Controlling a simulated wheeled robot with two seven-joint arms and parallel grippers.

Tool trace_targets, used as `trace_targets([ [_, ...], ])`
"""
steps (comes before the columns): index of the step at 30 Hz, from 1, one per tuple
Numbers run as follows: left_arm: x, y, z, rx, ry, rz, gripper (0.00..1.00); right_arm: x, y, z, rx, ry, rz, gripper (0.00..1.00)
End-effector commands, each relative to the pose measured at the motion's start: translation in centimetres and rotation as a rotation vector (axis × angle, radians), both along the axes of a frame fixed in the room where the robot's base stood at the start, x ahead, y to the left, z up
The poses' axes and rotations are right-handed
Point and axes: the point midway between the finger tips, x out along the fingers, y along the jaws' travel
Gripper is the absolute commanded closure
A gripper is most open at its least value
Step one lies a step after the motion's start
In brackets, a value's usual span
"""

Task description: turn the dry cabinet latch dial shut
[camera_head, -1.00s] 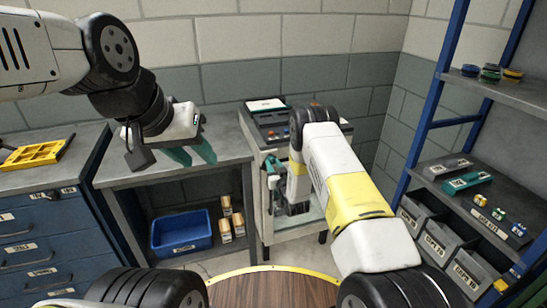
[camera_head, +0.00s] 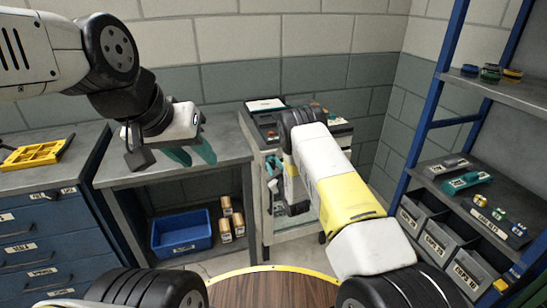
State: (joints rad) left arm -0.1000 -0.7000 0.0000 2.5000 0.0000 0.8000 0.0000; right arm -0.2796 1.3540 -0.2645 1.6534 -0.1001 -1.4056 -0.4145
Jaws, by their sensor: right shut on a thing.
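The dry cabinet (camera_head: 254,208) is the pale grey unit standing between the grey table and the shelf rack. My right gripper (camera_head: 272,172) is at its front, with teal fingers pointing at the cabinet. It is shut on the latch dial, which is mostly hidden by the fingers and my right arm. My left gripper (camera_head: 191,154) is open and empty above the grey table, left of the cabinet. Its two teal fingers are apart.
A grey table (camera_head: 222,152) stands left of the cabinet, with a blue bin (camera_head: 182,249) and small boxes (camera_head: 226,205) below it. A yellow tray (camera_head: 34,154) lies on the blue drawer unit. A blue-framed rack (camera_head: 434,125) with grey bins stands close on the right.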

Motion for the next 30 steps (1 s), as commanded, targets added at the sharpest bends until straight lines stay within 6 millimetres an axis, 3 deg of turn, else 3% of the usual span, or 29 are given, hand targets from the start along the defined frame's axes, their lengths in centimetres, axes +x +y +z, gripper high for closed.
trace_targets([
  [12,0.0,0.0,0.0,0.000,0.000,0.000,0.64,-0.1,0.0,-0.2,-0.008,0.003,0.000,1.00],
  [13,0.0,0.0,0.0,0.000,0.000,0.000,0.64,-0.1,0.0,-0.2,-0.008,0.003,0.000,0.66],
  [15,0.0,0.0,0.0,0.000,0.000,0.000,0.64,-0.1,-0.1,-0.2,-0.008,0.002,0.000,0.52],
  [16,0.0,0.0,0.0,0.000,0.000,0.000,0.64,-0.1,0.0,-0.2,-0.008,0.002,0.000,0.50],
  [25,0.0,0.0,0.0,0.000,0.000,0.000,0.64,-0.1,-0.1,-0.1,-0.006,0.000,0.000,0.50],
  [30,0.0,0.0,0.0,0.000,0.000,0.000,0.64,-1.7,-0.6,-0.1,-0.006,0.002,-0.001,0.50],
])
